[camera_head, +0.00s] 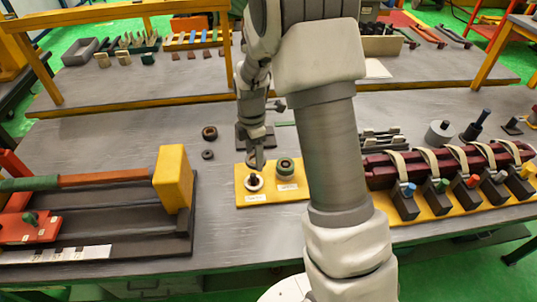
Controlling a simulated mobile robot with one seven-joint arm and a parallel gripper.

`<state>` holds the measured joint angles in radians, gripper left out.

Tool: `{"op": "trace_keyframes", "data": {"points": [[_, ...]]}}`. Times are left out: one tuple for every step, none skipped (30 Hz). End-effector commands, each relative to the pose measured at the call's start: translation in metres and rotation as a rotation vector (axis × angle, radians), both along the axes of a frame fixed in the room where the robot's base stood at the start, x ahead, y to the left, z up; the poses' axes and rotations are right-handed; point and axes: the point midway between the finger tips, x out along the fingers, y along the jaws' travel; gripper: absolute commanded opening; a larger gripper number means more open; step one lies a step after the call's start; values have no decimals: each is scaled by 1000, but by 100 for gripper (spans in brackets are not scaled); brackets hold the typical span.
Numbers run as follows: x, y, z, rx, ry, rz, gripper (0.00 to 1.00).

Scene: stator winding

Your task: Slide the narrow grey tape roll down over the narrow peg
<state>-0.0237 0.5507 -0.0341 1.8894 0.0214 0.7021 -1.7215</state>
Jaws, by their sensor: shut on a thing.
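A yellow board (244,201) lies on the grey table, with two labelled places. At its left place a small pale grey ring, the narrow grey tape roll (260,186), shows around a dark centre that looks like the narrow peg (253,179). My gripper (255,168) points down right over this place and is shut on the roll. The fingertips are small and partly merge with the dark peg, so how far down the roll sits cannot be told. A wider green and pale roll (286,167) stands at the right place.
Two dark rings (209,132) (208,154) lie on the table left of the board. A yellow block (172,179) on a dark tray stands further left. A dark red strapped assembly (450,162) with coloured clamps is at the right. My arm hides the table's middle.

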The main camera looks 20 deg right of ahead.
Motion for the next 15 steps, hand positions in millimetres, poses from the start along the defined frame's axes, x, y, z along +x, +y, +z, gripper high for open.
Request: {"op": "trace_keyframes", "data": {"points": [[3, 2, 1, 2, 0, 4, 19], [4, 3, 0, 2, 0, 5, 19], [5, 4, -1, 3, 0, 7, 19], [6, 5, -1, 3, 0, 8, 19], [6, 5, -2, 4, 0, 9, 19], [7, 6, -3, 4, 0, 9, 19], [7, 6, -3, 4, 0, 9, 19], [7, 6, -4, 4, 0, 9, 19], [7, 6, -6, 4, 0, 9, 19], [7, 6, -7, 4, 0, 9, 19], [7, 6, -8, 4, 0, 9, 19], [7, 6, -10, 4, 0, 10, 19], [6, 6, -11, 4, 0, 10, 19], [6, 6, -13, 4, 0, 10, 19], [6, 6, -15, 4, 0, 10, 19]]}}
